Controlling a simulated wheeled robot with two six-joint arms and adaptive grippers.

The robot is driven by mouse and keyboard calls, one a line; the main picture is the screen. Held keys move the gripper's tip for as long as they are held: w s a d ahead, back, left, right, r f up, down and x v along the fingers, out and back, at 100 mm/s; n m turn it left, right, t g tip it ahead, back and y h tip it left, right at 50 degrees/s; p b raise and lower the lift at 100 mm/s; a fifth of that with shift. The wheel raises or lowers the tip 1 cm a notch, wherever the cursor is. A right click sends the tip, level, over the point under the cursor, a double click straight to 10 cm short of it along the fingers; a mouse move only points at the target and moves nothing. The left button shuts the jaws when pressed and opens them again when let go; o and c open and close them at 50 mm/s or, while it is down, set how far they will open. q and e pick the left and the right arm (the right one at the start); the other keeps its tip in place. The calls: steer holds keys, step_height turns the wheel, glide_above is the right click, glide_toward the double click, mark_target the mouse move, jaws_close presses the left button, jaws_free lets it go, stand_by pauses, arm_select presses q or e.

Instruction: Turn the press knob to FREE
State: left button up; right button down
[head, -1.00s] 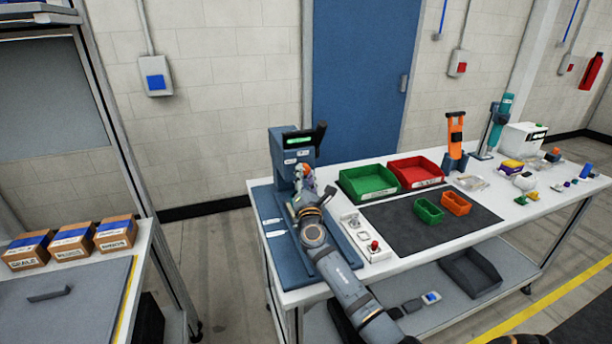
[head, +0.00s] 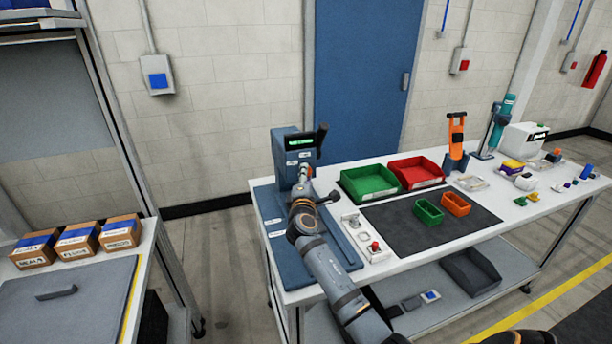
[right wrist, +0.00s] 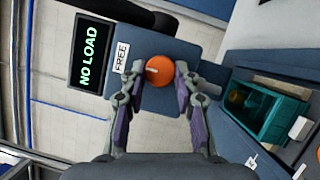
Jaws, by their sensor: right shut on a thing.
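The blue press (head: 285,143) stands at the left end of the white table, its small green-lit display (head: 299,142) facing me. In the right wrist view the display (right wrist: 90,52) reads NO LOAD. The orange press knob (right wrist: 160,72) has a short white mark, and a white FREE label (right wrist: 121,57) sits beside it. My right gripper (right wrist: 157,85) is shut on the knob, one finger on each side. In the head view my right gripper (head: 304,178) is small at the press front and mostly hides the knob. My left gripper is not in view.
A green bin (head: 368,184) and a red bin (head: 416,172) stand right of the press, behind a dark mat (head: 395,220). A small control box with a red button (head: 375,246) is close to my right arm. A teal open box (right wrist: 268,108) shows in the wrist view.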

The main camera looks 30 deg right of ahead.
stand_by(0.4)
steer(key=c, duration=1)
jaws_free()
steer(key=v, duration=1.2)
steer(key=shift+a+r, duration=0.1)
